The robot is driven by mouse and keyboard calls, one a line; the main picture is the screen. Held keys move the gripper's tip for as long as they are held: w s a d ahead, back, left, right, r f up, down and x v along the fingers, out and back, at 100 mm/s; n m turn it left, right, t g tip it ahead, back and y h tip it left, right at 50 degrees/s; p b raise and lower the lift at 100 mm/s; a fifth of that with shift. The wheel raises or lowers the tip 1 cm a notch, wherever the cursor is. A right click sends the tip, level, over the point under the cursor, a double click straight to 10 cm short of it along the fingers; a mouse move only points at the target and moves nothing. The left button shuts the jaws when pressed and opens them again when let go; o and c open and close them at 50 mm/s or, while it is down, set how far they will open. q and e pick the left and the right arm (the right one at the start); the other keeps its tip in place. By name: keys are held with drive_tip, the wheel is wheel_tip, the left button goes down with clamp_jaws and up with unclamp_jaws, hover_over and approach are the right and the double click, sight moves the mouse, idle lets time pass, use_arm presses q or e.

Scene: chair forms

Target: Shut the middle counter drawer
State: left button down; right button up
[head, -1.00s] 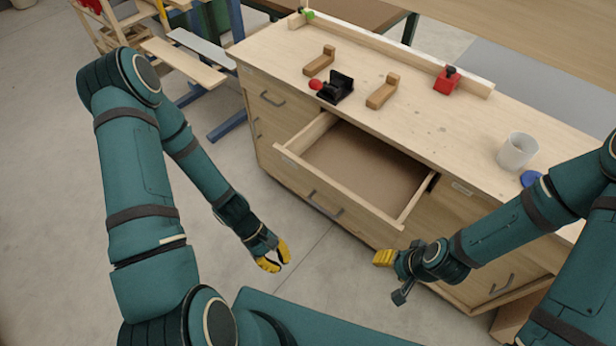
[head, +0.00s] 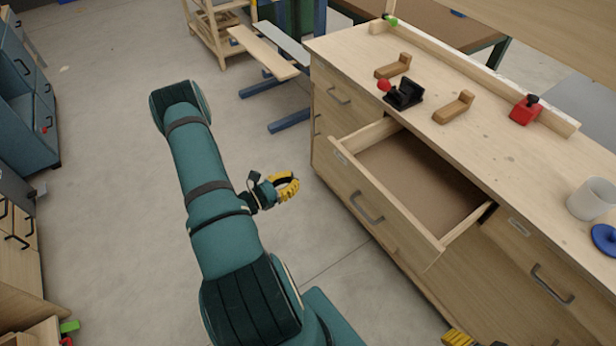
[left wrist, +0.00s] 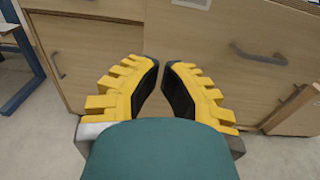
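The middle counter drawer (head: 392,218) is pulled out of the wooden counter, and its empty brown inside shows. Its front has a dark bar handle (head: 367,207). My left gripper (head: 290,186), with yellow fingers, is left of the drawer front, apart from it, with floor showing between in the head view. In the left wrist view its fingers (left wrist: 161,64) are open with nothing between them, in front of wooden counter fronts. Only a yellow piece of my right gripper (head: 457,338) shows at the bottom edge; its state is hidden.
The countertop (head: 480,150) bears a black clamp with a red knob (head: 403,93), wooden blocks (head: 454,107), a red block (head: 525,109), a white cup (head: 592,199) and a blue disc (head: 604,240). Bare floor (head: 110,160) lies left of the counter. A blue cabinet (head: 25,110) stands far left.

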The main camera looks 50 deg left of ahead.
sight(331, 161)
use_arm(q)
drive_tip(key=w, duration=0.4)
drive_tip(key=w+b, duration=0.1)
drive_tip(key=w, duration=0.3)
drive_tip(key=w+d, duration=0.1)
drive_tip(key=w, duration=0.3)
drive_tip(key=shift+w+b, duration=0.25)
drive_tip(key=shift+b, duration=0.1)
use_arm(e)
drive_tip(key=shift+w+f, duration=0.2)
drive_tip(key=shift+f, duration=0.7)
drive_tip(key=shift+w, duration=0.1)
